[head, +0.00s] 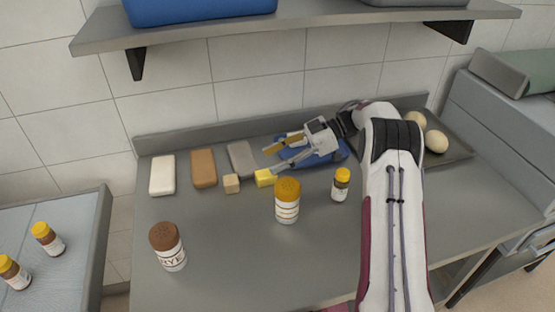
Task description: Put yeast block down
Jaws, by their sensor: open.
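A small beige block (231,184), which looks like the yeast block, rests on the grey counter (222,255). A small yellow block (264,178) lies just to its right; no label shows on either, so I cannot be certain which is yeast. My gripper (271,161) is open, its two fingers reaching left with nothing visible between them. The lower fingertip is close to the yellow block's upper right; I cannot tell whether they touch. The beige block is a little further left, clear of the fingers.
White (162,175), brown (204,169) and grey (242,158) slabs line the back. A yellow-lidded jar (287,201), small bottle (340,185) and brown-lidded RYE jar (167,247) stand in front. A blue object (317,154) lies beneath my gripper. A shelf (300,24) overhangs.

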